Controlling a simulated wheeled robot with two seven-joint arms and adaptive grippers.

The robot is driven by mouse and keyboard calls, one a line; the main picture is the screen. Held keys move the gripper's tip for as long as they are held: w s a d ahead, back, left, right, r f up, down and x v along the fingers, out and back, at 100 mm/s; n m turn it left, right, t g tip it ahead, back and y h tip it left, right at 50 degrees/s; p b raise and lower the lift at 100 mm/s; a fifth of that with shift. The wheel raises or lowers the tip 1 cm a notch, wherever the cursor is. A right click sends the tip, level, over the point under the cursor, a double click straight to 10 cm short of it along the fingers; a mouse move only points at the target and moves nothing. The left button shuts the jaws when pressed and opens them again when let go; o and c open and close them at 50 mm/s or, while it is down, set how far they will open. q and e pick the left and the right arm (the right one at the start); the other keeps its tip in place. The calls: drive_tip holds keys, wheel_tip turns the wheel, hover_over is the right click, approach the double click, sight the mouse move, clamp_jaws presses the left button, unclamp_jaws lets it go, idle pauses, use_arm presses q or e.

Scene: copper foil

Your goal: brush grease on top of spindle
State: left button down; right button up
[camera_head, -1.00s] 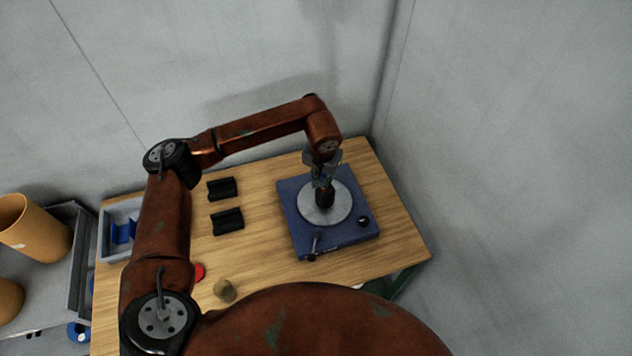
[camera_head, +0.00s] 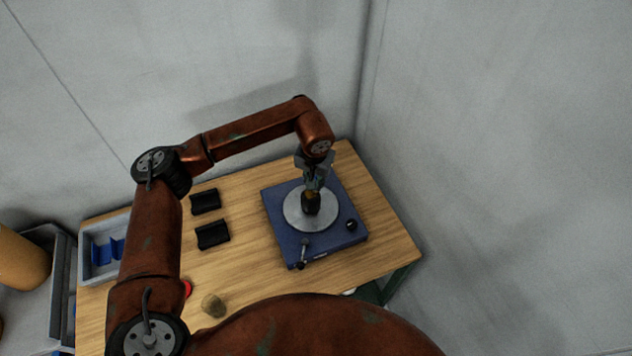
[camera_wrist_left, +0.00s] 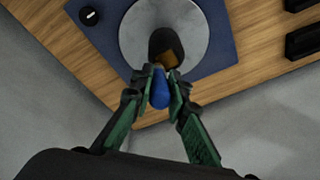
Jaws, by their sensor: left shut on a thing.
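The blue turntable (camera_head: 340,243) with its round grey platter (camera_head: 292,212) sits on the wooden table. My left gripper (camera_head: 313,188) is above the platter, shut on a brush (camera_head: 312,205). In the left wrist view the gripper (camera_wrist_left: 159,82) holds the brush's blue handle (camera_wrist_left: 160,92), with the dark brush head (camera_wrist_left: 166,43) over the middle of the platter. The spindle is hidden behind the brush. I cannot tell whether the bristles touch it. My right gripper is not in view.
Two black holders (camera_head: 205,201) (camera_head: 212,235) stand left of the turntable on the wooden table (camera_head: 245,265). A small tan object (camera_head: 213,305) and a red item (camera_head: 187,289) lie nearer. A grey tray (camera_head: 98,250) with blue parts is at left. Walls rise close behind.

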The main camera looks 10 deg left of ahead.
use_arm(q)
drive_tip(key=s+a, duration=0.1)
drive_tip(key=a, duration=0.1)
drive_tip(key=s+a, duration=0.1)
drive_tip(key=a, duration=0.1)
drive_tip(key=shift+s, duration=0.4)
wheel_tip(320, 180, up, 6)
drive_tip(key=p, duration=0.1)
drive_tip(key=shift+p, duration=0.35)
idle(0.5)
drive_tip(key=shift+r, duration=0.1)
wheel_tip(320, 180, up, 3)
drive_tip(key=shift+f+p, duration=0.1)
drive_tip(key=shift+p, duration=0.35)
idle(0.6)
